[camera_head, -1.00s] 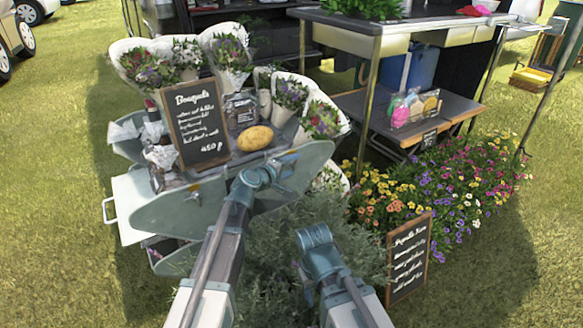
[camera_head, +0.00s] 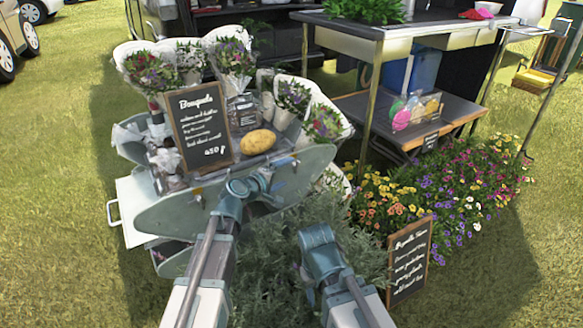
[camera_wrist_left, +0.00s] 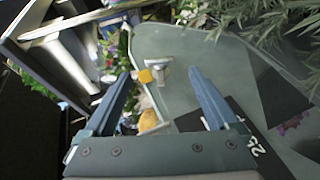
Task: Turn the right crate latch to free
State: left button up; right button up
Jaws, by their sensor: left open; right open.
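The crate's grey-green front panel (camera_head: 178,212) faces me, with a small latch (camera_head: 197,198) on its left part. The right latch is mostly hidden behind my left gripper (camera_head: 272,184) in the head view. In the left wrist view, the right latch (camera_wrist_left: 157,73) shows as an orange-yellow knob on a pale metal mount on the panel (camera_wrist_left: 200,55). My left gripper (camera_wrist_left: 159,77) is open, with the latch between its fingertips in the picture; contact cannot be told. My right gripper (camera_head: 308,288) is low over the grey-green foliage, its fingers hardly visible, and away from the crate.
A "Bouquets" chalkboard (camera_head: 200,128), a potato-like yellow object (camera_head: 257,142) and wrapped bouquets (camera_head: 230,58) stand on the crate's top. Leafy foliage (camera_head: 262,250) fills the space below. A second chalkboard (camera_head: 408,262) and flowers (camera_head: 440,205) are at right. Grass is open at left.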

pick_arm(q)
jog(key=p+v, duration=0.2)
jog(key=v, duration=0.6)
jog(key=shift+s, duration=0.15)
jog(key=shift+r, duration=0.1)
